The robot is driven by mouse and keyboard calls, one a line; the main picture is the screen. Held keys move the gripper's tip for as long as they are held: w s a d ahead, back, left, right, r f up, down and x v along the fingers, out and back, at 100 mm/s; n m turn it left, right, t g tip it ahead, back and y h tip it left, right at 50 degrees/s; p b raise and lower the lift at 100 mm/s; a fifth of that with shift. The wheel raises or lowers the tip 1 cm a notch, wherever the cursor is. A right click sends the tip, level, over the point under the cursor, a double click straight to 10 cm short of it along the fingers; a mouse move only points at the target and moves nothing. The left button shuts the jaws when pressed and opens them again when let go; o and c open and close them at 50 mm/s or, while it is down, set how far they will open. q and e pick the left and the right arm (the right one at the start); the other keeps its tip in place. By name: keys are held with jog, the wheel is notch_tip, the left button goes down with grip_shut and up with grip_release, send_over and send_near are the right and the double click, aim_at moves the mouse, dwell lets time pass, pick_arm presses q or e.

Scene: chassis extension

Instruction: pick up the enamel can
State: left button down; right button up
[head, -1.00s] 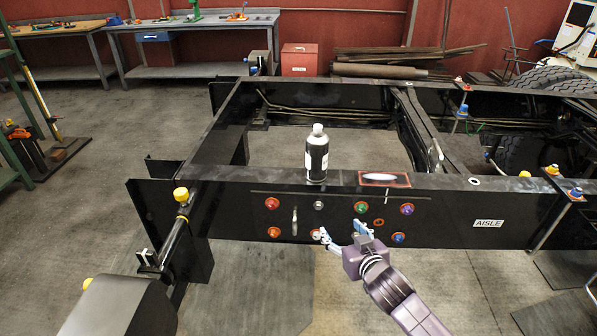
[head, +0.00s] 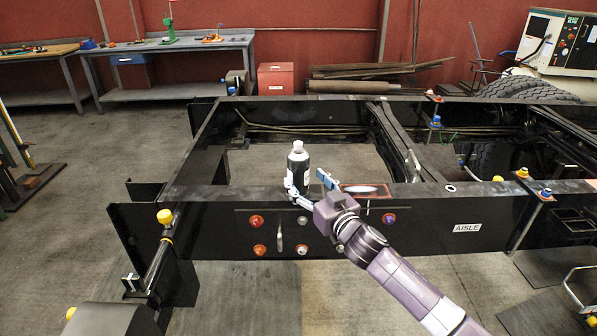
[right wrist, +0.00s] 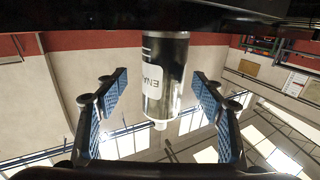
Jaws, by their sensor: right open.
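The enamel can (head: 298,165) is a black bottle-shaped can with a white cap and a pale label. It stands upright on the top face of the near black chassis rail (head: 240,192). My right gripper (head: 307,185) is open at the can's lower part, with one finger at its left front and the blue-padded finger to its right. In the right wrist view the can (right wrist: 164,75) appears upside down between the two blue-padded fingers (right wrist: 160,95), with a visible gap on each side. My left gripper is not in view.
A red-framed patch with a white shape (head: 366,190) lies on the rail right of the can. Coloured knobs (head: 256,221) stud the rail's front face. Yellow-capped and blue-capped clamps (head: 545,193) stand at the right. The frame's middle is open to the floor.

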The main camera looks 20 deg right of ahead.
aim_at(303, 179)
jog(key=w, duration=0.2)
jog(key=w+a, duration=0.1)
jog(key=shift+w+r+p, duration=0.1)
jog(key=shift+r+p, duration=0.15)
jog(key=shift+p, duration=0.05)
jog(key=shift+w+a+f, duration=0.1)
jog(key=shift+w, duration=0.25)
jog(key=c, duration=1.4)
jog(key=shift+c, duration=0.7)
jog(key=shift+r, duration=0.2)
